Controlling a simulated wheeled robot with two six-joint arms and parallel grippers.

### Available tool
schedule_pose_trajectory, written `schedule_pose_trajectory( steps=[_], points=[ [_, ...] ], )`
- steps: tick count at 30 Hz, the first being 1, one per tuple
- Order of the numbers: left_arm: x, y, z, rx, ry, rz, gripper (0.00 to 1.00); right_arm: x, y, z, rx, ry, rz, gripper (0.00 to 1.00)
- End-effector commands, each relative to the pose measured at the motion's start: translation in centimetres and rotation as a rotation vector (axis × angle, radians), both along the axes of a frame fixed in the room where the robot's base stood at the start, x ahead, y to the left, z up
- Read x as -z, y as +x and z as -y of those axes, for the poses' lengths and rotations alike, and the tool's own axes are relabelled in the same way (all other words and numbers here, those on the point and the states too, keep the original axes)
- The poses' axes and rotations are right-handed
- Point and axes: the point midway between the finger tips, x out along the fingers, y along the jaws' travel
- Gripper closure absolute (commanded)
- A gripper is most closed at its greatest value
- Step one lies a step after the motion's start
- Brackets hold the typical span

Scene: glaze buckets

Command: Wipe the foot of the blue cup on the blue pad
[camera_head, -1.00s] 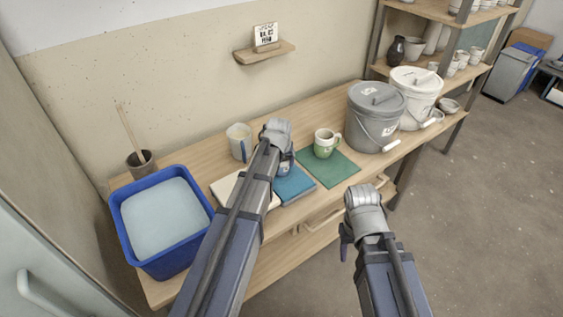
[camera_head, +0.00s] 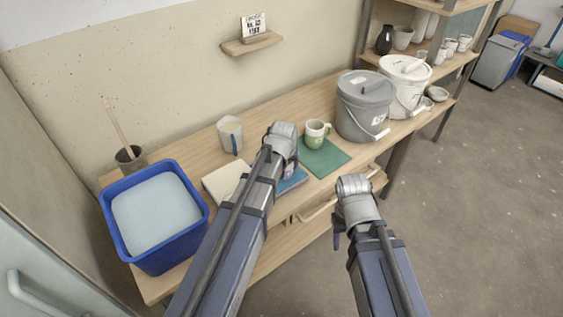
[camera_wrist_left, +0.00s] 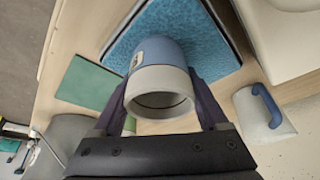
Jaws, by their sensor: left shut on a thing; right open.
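The blue cup (camera_wrist_left: 160,60) is held between the two fingers of my left gripper (camera_wrist_left: 160,98), mouth towards the left wrist camera. Its foot end points at the blue pad (camera_wrist_left: 208,35) behind it; whether they touch is hidden. In the head view my left wrist covers most of the cup, and the blue pad (camera_head: 293,181) shows only partly beside my arm. My right gripper (camera_head: 338,238) is open and empty, off the table's front edge, its fingers partly hidden.
A green cup (camera_head: 316,134) stands by a green pad (camera_head: 327,160). A pale cup with a blue handle (camera_head: 229,134) stands behind my left arm. A blue basin (camera_head: 120,232) is at left; grey (camera_head: 362,110) and white (camera_head: 408,75) buckets stand at right.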

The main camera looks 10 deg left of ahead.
Motion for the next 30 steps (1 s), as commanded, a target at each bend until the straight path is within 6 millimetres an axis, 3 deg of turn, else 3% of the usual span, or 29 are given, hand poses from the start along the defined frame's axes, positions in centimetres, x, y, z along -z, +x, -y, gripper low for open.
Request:
schedule_pose_trajectory(
  steps=[11, 30],
  points=[
    [-0.3, 0.0, 0.0, 0.0, 0.0, 0.0, 0.9, -0.3, 0.0, 0.0, 0.0, 0.0, 0.0, 0.5],
    [-6.1, 0.0, 0.0, 0.0, 0.0, 0.0, 0.9, -6.1, 0.0, 0.0, 0.0, 0.0, 0.0, 0.5]
  ],
)
